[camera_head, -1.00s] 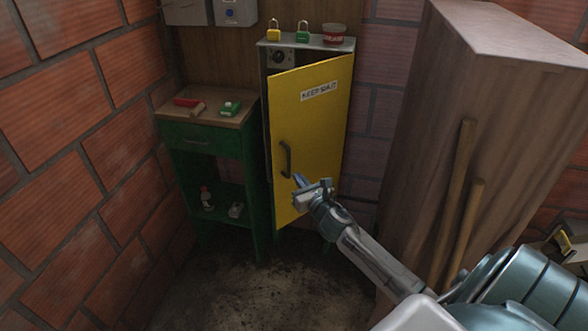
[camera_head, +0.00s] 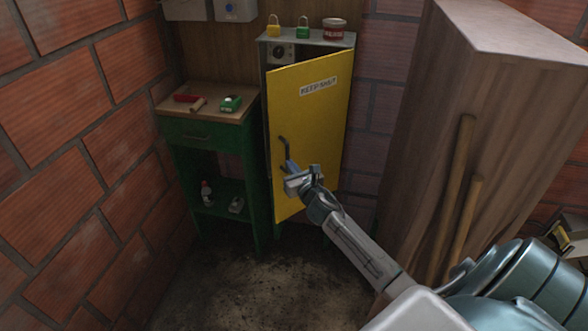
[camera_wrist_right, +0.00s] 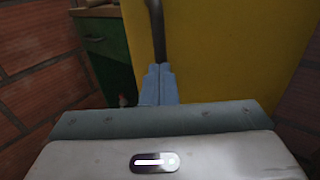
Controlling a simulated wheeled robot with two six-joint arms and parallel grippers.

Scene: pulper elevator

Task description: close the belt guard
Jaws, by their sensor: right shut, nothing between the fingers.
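The belt guard looks to be the yellow door (camera_head: 312,120) marked KEEP SHUT on a cabinet (camera_head: 350,40). It stands ajar, with its left edge swung out from the cabinet. Its dark handle (camera_head: 283,147) is near that left edge. My right gripper (camera_head: 289,168) is shut and empty, its tips at the lower end of the handle. In the right wrist view the closed blue fingers (camera_wrist_right: 158,84) point at the yellow door (camera_wrist_right: 225,50), and the handle (camera_wrist_right: 157,30) rises just beyond the tips. I cannot tell whether they touch. My left gripper is not in view.
A green side table (camera_head: 196,140) stands left of the cabinet. A yellow padlock (camera_head: 273,30), a green padlock (camera_head: 302,32) and a red tin (camera_head: 333,29) sit on the cabinet. A large wooden box (camera_head: 420,130) with poles stands at right. The floor in front is clear.

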